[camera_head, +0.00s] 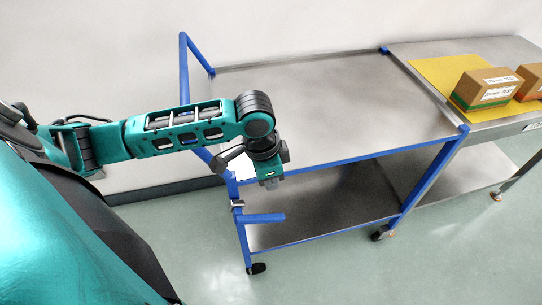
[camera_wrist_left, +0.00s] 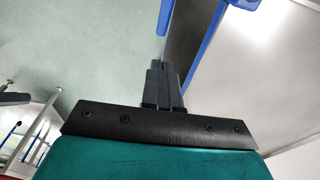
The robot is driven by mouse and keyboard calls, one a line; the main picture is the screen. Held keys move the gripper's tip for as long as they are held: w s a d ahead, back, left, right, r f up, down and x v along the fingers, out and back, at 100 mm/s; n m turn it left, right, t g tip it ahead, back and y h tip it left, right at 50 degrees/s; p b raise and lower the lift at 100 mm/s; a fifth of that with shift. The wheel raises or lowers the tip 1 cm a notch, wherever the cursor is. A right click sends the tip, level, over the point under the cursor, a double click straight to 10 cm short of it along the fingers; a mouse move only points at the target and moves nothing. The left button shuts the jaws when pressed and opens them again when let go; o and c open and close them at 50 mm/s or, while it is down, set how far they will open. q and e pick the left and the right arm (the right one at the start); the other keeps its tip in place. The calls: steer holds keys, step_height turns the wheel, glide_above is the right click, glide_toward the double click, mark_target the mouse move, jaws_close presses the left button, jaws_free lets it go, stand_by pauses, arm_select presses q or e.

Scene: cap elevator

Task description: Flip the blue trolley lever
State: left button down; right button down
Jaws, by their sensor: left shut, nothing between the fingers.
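The blue trolley lever (camera_head: 262,218) juts out to the right, roughly level, from the front left post of the blue-framed trolley (camera_head: 330,110), below its top shelf. My left gripper (camera_head: 270,185) points down just above the lever, by the trolley's front left corner, and looks apart from it. Its fingers (camera_wrist_left: 163,68) are closed together and empty in the left wrist view. Blue bars of the trolley (camera_wrist_left: 206,42) show beyond them; I cannot tell which blue piece there is the lever. My right gripper is not in view.
The trolley's steel top is bare. A steel table (camera_head: 480,50) adjoins it at the right, with a yellow mat (camera_head: 430,70) and cardboard boxes (camera_head: 487,88). A blue handle rail (camera_head: 183,80) rises at the trolley's left end. The floor in front is clear.

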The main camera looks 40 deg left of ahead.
arm_select(q)
steer(key=shift+f, duration=0.1)
steer(key=b, duration=0.2)
glide_above(273, 217)
steer(key=f, duration=1)
steer(key=shift+w+d+f, duration=0.15)
steer(key=shift+w+d, duration=0.1)
steer(key=shift+w, duration=0.05)
steer(key=shift+s+a+f, duration=0.2)
steer(key=shift+f, duration=0.35)
steer(key=shift+s+a+f, duration=0.15)
steer(key=shift+f, duration=0.4)
steer(key=shift+s+a+f+b, duration=0.15)
steer(key=shift+f+b, duration=0.15)
steer(key=shift+f, duration=0.2)
